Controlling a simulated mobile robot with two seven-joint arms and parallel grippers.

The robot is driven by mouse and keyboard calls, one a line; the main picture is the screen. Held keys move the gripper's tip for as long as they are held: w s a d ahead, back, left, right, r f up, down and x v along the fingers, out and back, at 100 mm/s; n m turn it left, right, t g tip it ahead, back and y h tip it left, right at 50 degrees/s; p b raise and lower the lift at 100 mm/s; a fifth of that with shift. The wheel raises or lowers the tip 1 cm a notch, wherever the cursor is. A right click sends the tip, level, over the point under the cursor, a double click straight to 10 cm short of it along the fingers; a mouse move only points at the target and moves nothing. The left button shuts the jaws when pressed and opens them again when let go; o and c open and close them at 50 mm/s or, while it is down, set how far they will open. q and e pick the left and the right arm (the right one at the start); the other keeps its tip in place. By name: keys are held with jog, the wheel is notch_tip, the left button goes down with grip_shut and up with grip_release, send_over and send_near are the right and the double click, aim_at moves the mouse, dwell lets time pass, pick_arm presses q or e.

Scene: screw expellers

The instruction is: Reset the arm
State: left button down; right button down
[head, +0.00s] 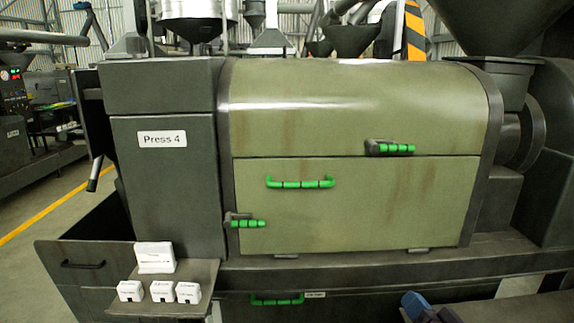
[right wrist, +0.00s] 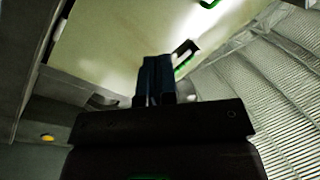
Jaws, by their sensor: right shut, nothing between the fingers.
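My right gripper (head: 414,302) shows at the bottom right of the head view, with blue fingertips and a dark body cut off by the lower edge. It is low in front of the press and appears apart from it. In the right wrist view its blue fingers (right wrist: 155,78) are together and hold nothing. My left gripper is in neither view. The press, labelled Press 4 (head: 162,139), has a green-grey upper cover (head: 340,105) and a lower door (head: 390,205), both closed.
Green handles include a door bar (head: 300,183), a left latch (head: 247,223), an upper latch (head: 392,148) and a low drawer handle (head: 277,301). A small shelf (head: 205,275) at lower left carries a white box (head: 154,257) and several smaller ones. Hoppers stand above.

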jog(key=s+d+f+n+g+h, duration=0.1)
jog(key=s+f+n+g+h, duration=0.1)
jog(key=s+f, duration=0.8)
jog(key=s+d+f+n+g+h, duration=0.1)
jog(key=s+f+n+g+h, duration=0.1)
jog(key=s+f, duration=0.8)
notch_tip(320, 180, down, 4)
jog(key=g+h, duration=0.1)
jog(key=g, duration=0.1)
jog(key=shift+s+d+r+g, duration=0.15)
jog(key=shift+s+d+g, duration=0.05)
jog(key=shift+d+g, duration=0.2)
